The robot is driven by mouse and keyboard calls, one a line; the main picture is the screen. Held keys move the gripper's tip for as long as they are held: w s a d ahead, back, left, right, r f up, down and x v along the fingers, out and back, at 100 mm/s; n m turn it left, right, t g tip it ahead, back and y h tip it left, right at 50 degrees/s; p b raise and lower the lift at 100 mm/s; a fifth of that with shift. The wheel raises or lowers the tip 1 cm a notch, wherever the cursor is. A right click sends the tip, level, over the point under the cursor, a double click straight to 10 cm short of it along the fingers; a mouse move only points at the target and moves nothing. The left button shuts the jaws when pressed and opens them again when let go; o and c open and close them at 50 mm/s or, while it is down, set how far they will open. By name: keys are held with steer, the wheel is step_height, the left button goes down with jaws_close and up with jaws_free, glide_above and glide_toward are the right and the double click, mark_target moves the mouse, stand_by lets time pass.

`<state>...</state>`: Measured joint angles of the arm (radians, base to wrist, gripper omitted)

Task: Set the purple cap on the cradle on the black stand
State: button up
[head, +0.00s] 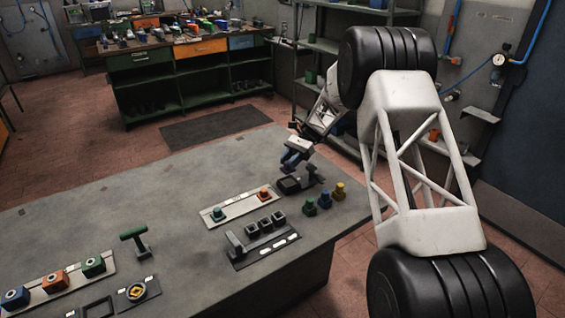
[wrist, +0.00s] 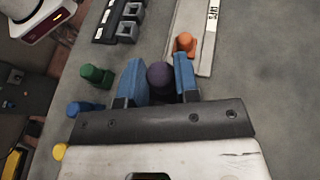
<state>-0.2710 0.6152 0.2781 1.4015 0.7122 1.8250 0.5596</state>
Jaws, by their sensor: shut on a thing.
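My gripper (head: 291,160) is shut on the purple cap (wrist: 160,77); its blue fingers stand on either side of the cap in the wrist view. In the head view I cannot make out the cap. I cannot tell for certain which piece is the cradle.
A pale strip (head: 240,206) carries a green cap (head: 218,214) and an orange cap (head: 264,194). A black fixture with square sockets (head: 266,225) lies in front.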

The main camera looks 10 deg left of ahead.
mark_target(290, 171)
steer(key=shift+w+d, duration=0.15)
steer(key=shift+f, duration=0.15)
stand_by(0.4)
steer(key=shift+f, duration=2.25)
steer(key=shift+f, duration=0.2)
steer(key=o, duration=1)
steer(key=shift+c, duration=0.2)
steer(key=shift+w, duration=0.1)
steer(key=v, duration=0.7)
steer(key=shift+w+r, duration=0.25)
steer(key=shift+d+r, duration=0.1)
